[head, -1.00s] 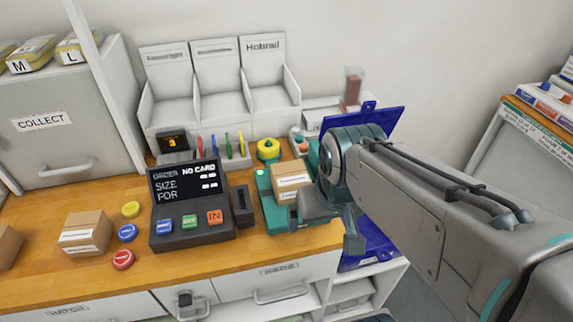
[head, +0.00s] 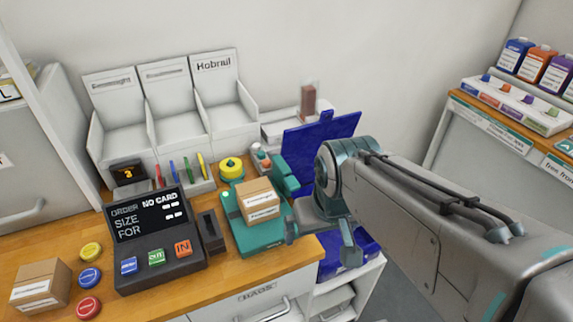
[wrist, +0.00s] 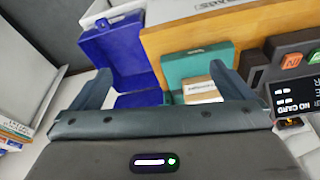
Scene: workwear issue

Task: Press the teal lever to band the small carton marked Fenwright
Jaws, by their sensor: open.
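A small brown carton (head: 262,201) with white labels sits on the teal banding machine (head: 256,237); its print is too blurred to read surely. The carton also shows in the wrist view (wrist: 201,91), on the teal base (wrist: 185,66). A teal upright part (head: 287,177), perhaps the lever, stands at the machine's back right, partly hidden by my arm. My gripper (head: 320,240) is open and empty, just right of the machine at the counter's end. In the wrist view its fingers (wrist: 163,88) are wide apart, and the carton shows near one finger.
A blue open-lidded box (head: 322,140) stands beyond the counter's right end, behind my gripper. A dark order terminal (head: 155,235) and a card slot (head: 211,232) stand left of the machine. Another carton (head: 41,285) lies at the left.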

